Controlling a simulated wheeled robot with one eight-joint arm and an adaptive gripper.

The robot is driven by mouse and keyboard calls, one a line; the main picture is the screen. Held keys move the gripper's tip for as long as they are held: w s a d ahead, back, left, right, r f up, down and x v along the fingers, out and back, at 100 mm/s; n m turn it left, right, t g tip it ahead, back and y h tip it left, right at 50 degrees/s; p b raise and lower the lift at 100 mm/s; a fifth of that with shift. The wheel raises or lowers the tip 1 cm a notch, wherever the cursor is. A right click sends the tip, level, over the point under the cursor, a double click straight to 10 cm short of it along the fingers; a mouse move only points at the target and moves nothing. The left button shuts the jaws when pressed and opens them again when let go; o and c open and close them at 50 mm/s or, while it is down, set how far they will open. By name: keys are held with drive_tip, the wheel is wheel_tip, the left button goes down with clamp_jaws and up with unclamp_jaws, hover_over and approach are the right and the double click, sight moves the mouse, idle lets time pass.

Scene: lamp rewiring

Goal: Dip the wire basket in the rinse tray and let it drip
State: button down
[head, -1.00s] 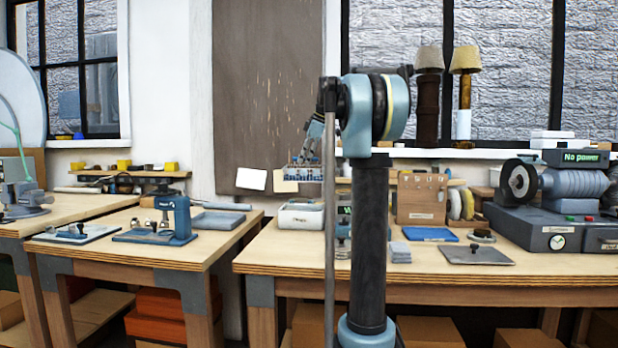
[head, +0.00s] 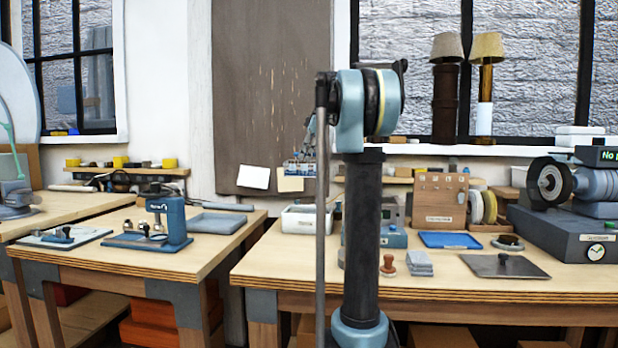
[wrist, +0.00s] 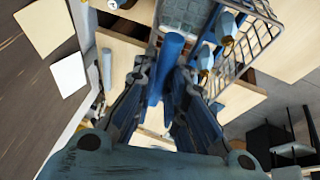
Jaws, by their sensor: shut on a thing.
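The wire basket (wrist: 262,28) hangs from its blue handle (wrist: 172,55) in the wrist view and holds several blue pieces with brass-coloured ends. My gripper (wrist: 170,78) is shut on that handle. In the head view, the basket (head: 299,168) is held in the air in front of the brown wall panel, partly hidden by my arm. A white open tray (head: 302,219) stands on the right bench, below the basket in the picture. I cannot tell for sure whether it is the rinse tray, nor see its contents.
A blue tray (head: 449,240), a grey plate with a knob (head: 503,265) and a stamp (head: 388,264) lie on the right bench. A blue press (head: 168,222) and a grey tray (head: 216,223) stand on the left bench. A gap separates the benches.

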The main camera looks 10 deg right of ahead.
drive_tip(key=f, duration=0.2)
drive_tip(key=w+d+f, duration=0.1)
drive_tip(key=f, duration=0.2)
drive_tip(key=w+f, duration=0.1)
drive_tip(key=f, duration=0.2)
drive_tip(key=shift+w+d+f, duration=0.1)
drive_tip(key=shift+w+d, duration=0.1)
drive_tip(key=shift+d, duration=0.15)
drive_tip(key=shift+f, duration=6.4)
drive_tip(key=shift+r, duration=0.1)
wheel_tip(320, 180, up, 8)
drive_tip(key=shift+r, duration=0.15)
drive_tip(key=shift+r, duration=0.1)
drive_tip(key=shift+r, duration=1.9)
